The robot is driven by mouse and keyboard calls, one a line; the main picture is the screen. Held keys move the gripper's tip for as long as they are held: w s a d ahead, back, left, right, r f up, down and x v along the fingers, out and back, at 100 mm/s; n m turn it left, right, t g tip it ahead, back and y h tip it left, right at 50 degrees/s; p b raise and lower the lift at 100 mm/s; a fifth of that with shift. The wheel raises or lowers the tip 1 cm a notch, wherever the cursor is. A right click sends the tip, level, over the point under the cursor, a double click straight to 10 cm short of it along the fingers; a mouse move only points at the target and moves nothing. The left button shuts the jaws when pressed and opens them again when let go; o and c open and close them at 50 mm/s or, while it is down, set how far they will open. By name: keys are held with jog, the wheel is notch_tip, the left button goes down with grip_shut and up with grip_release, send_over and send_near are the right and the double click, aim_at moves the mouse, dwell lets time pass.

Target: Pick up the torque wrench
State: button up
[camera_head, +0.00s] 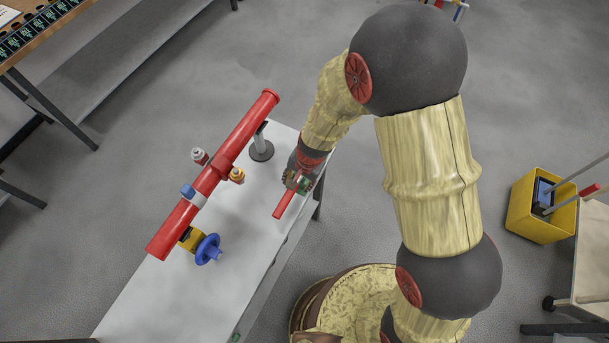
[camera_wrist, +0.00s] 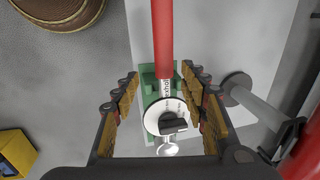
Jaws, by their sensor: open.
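The torque wrench (camera_wrist: 162,42) has a red handle and a round white dial with a black knob. It rests on a green holder (camera_wrist: 148,77) on the white table. In the head view its red handle (camera_head: 285,204) sticks out from under my gripper (camera_head: 297,181). In the wrist view my gripper (camera_wrist: 162,78) is open, with one finger on each side of the wrench's dial end. The fingers appear apart from the wrench. In the head view the wrench's dial end is mostly hidden by my gripper.
A red pipe (camera_head: 232,146) with small fittings and a blue valve wheel (camera_head: 208,249) runs along the left of the white table (camera_head: 150,297). A round-based pipe stand (camera_head: 261,150) is close to my gripper. A yellow crate (camera_head: 530,222) stands on the floor at right.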

aim_at(300, 178)
jog(key=f+b, duration=0.1)
jog(key=f, duration=0.1)
jog(key=a+f, duration=0.1)
jog(key=f, duration=0.1)
jog(key=w+f+b, duration=0.1)
jog(key=f, duration=0.1)
jog(key=shift+a+f+b, duration=0.3)
jog(key=shift+a+f, duration=0.05)
jog(key=shift+f, duration=0.05)
jog(key=shift+r, duration=0.1)
jog(key=shift+c, duration=0.4)
grip_shut()
jog(key=shift+w, duration=0.1)
dwell(0.4)
